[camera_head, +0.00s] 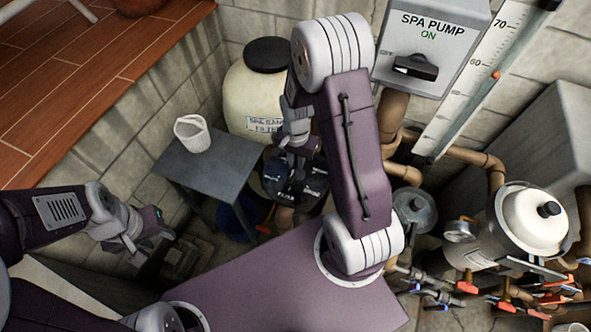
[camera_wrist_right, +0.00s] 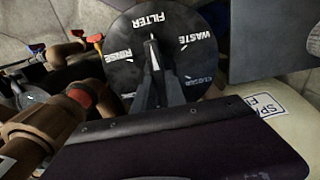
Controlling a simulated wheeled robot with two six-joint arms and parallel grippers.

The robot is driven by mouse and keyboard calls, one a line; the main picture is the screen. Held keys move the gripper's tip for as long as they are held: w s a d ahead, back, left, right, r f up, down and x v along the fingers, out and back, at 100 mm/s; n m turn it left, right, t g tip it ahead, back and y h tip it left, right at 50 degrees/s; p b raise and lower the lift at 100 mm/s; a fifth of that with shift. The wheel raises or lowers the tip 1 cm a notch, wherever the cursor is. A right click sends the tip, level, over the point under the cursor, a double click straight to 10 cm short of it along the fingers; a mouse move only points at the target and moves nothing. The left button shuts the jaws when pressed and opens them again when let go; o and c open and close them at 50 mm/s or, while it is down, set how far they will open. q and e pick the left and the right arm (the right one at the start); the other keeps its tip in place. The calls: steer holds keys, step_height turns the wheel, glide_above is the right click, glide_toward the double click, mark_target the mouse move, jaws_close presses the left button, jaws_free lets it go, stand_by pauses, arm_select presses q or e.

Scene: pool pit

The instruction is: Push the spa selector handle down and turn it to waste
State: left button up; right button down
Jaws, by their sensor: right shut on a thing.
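The spa selector is a round black dial with white lettering; its face (camera_wrist_right: 120,72) fills the top middle of the right wrist view, with FILTER, WASTE, RINSE and a partly hidden CLOSED label. My right gripper (camera_wrist_right: 155,88) is over the dial and shut on the dark selector handle (camera_wrist_right: 152,48). The handle's visible end points close to FILTER, left of WASTE; its height is hard to tell. In the head view my right gripper (camera_head: 297,150) reaches down to the dial (camera_head: 312,183), partly covering it. My left gripper (camera_head: 152,235) hangs at the left, away from the dial; its finger opening is unclear.
A grey table (camera_head: 222,160) with a white cup (camera_head: 192,133) stands left of the dial. A cream tank (camera_head: 240,95) stands behind. The SPA PUMP switch box (camera_head: 425,50) is on the wall. Brown pipes (camera_head: 395,110) and a filter housing (camera_head: 530,220) crowd the right.

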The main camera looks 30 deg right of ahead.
steer(key=shift+f, duration=0.25)
steer(key=m, duration=0.2)
steer(key=shift+r+m+p, duration=0.15)
steer(key=shift+m+p, duration=0.15)
steer(key=shift+m, duration=1.3)
steer(key=m+p, duration=0.1)
steer(key=m, duration=0.5)
steer(key=shift+m, duration=0.4)
steer(key=c, duration=1.2)
jaws_free()
steer(key=shift+c, duration=0.2)
steer(key=shift+d, duration=0.1)
